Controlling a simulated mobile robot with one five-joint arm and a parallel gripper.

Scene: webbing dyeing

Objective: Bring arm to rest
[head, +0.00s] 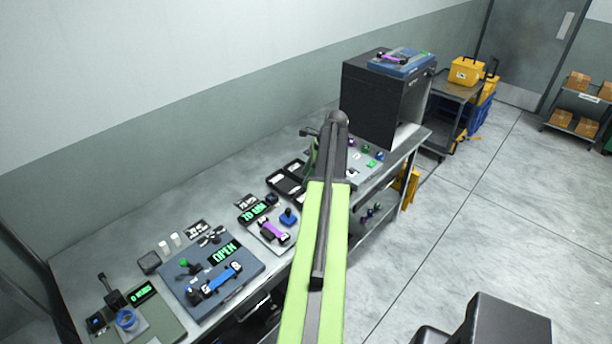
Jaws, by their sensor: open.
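My green and black arm (329,230) rises from the bottom middle of the head view. Its dark upper joint (337,119) is over the far part of the grey workbench (110,240). A small dark part sticks out left of this joint, and a bit of green shows just below. I cannot make out my gripper; it seems hidden behind the arm. Whether it holds anything does not show.
The bench carries a blue-grey board (243,291) with a blue strip, a green display reading OPEN, black trays (287,180) and a dark cabinet (371,105). A cart (452,90) with yellow boxes stands beyond. Floor (480,220) at right is clear except a dark block (500,325).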

